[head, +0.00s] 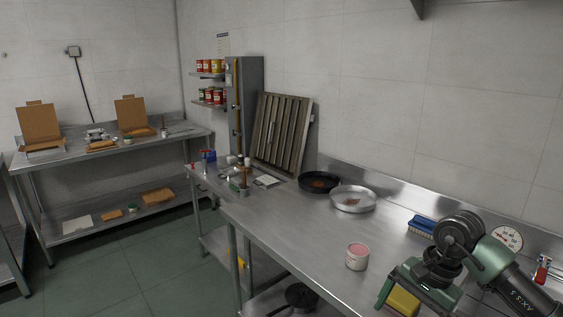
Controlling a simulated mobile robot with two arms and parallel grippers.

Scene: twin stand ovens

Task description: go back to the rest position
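My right arm comes in from the right edge, above the near steel table (290,232). Its green and black end, with my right gripper (397,290), is low in the picture, near the table's right part. A yellow thing (404,302) shows just under it, partly hidden. I cannot tell whether the gripper touches it or how far its fingers are apart. My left gripper is not in view.
A pink-topped white tub (357,256) stands left of my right gripper. A blue brush (422,227), a pale round pan (353,198) and a dark pan (319,182) lie farther back. A red-topped bottle (542,270) stands at right. Open floor (130,270) lies at left.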

